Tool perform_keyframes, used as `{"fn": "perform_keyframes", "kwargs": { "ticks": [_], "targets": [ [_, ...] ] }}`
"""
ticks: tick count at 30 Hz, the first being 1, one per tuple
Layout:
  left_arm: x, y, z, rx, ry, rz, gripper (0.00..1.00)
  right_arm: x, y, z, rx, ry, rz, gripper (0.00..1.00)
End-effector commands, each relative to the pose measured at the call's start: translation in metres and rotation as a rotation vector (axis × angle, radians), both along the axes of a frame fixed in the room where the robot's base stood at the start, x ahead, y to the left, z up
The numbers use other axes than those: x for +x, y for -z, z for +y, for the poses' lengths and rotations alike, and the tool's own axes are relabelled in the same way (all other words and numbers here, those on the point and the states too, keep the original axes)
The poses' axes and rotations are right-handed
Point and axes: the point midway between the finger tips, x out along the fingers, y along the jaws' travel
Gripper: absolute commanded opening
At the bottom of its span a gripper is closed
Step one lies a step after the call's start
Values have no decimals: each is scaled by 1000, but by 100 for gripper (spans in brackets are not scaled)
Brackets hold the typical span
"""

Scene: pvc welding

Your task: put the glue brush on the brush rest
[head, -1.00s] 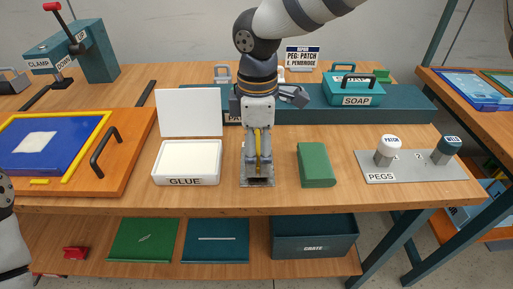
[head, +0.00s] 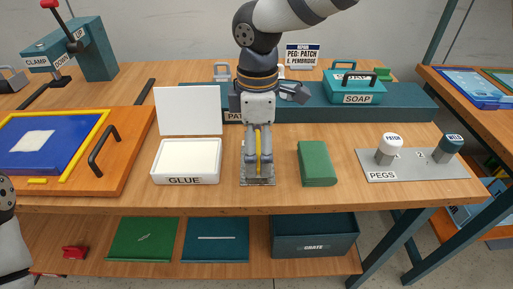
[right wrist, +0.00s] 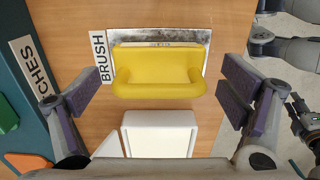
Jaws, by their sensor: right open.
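The glue brush (right wrist: 158,75) has a yellow handle. It sits on a metal plate, the brush rest (right wrist: 190,36), beside a BRUSH label in the right wrist view. In the head view, the yellow handle shows as a narrow strip between my right gripper's fingers, and the rest (head: 258,182) lies on the table below it. My right gripper (head: 258,158) is open above the brush, with one finger on each side and gaps to the handle in the right wrist view. My left gripper is out of view.
The white GLUE box (head: 187,161) with its raised lid stands left of the rest. A green block (head: 317,163) lies to the right, then the PEGS plate (head: 408,172). The teal PATCHES and SOAP shelf (head: 405,104) runs behind.

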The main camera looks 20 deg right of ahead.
Motion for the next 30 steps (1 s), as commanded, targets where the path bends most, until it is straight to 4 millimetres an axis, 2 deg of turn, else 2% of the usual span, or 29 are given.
{"fn": "perform_keyframes", "kwargs": {
  "ticks": [1, 6, 12, 16, 30],
  "targets": [
    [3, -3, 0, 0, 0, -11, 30, 1, -20, 0, 1, 0, -15, 91],
    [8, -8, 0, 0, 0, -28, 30, -2, -70, -6, 2, 0, -17, 91],
    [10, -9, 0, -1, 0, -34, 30, -3, -104, -7, 1, 0, -12, 91],
    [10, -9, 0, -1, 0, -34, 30, -3, -111, -7, 1, -1, -8, 91],
    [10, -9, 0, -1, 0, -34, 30, -3, -111, -7, 1, -1, -8, 91]
  ]
}}
